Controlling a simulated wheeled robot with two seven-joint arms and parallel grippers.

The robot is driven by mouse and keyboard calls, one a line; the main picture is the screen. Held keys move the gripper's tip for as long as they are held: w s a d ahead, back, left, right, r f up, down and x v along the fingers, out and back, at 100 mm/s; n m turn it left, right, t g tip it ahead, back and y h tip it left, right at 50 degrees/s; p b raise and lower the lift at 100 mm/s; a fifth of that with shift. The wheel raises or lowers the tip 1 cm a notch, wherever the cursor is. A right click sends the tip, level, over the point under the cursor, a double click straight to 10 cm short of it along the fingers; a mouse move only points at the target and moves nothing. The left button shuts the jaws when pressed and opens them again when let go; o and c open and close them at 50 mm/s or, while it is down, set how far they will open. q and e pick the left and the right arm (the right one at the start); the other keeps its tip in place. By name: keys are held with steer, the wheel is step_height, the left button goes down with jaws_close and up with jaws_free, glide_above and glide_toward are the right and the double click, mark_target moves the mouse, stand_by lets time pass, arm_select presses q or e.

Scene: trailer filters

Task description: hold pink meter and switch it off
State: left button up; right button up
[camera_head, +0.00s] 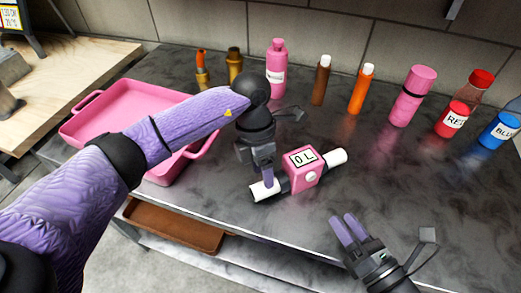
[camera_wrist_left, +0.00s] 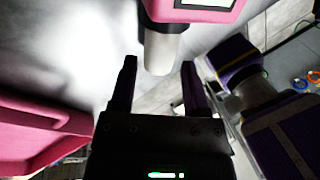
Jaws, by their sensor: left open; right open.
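The pink meter (camera_head: 303,169) lies on the dark table on a white pipe with black sections. My left gripper (camera_head: 265,182) is at the pipe's left white end (camera_head: 263,190). In the left wrist view my left gripper (camera_wrist_left: 157,85) is open, with the white pipe end (camera_wrist_left: 159,52) between its fingers and the pink meter (camera_wrist_left: 195,10) just beyond. I cannot tell whether the fingers touch the pipe. My right gripper (camera_head: 349,230) is open and empty, to the front right of the meter.
A pink tray (camera_head: 120,98) is at the left, behind my left arm. Several bottles stand along the back, including a pink bottle (camera_head: 277,68), an orange one (camera_head: 361,90) and a pink cylinder (camera_head: 412,96). The table between meter and right gripper is clear.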

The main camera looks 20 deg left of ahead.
arm_select(q)
steer(key=x, duration=0.5)
steer(key=shift+d, duration=0.1)
jaws_close()
arm_select(e)
jaws_close()
stand_by(1.5)
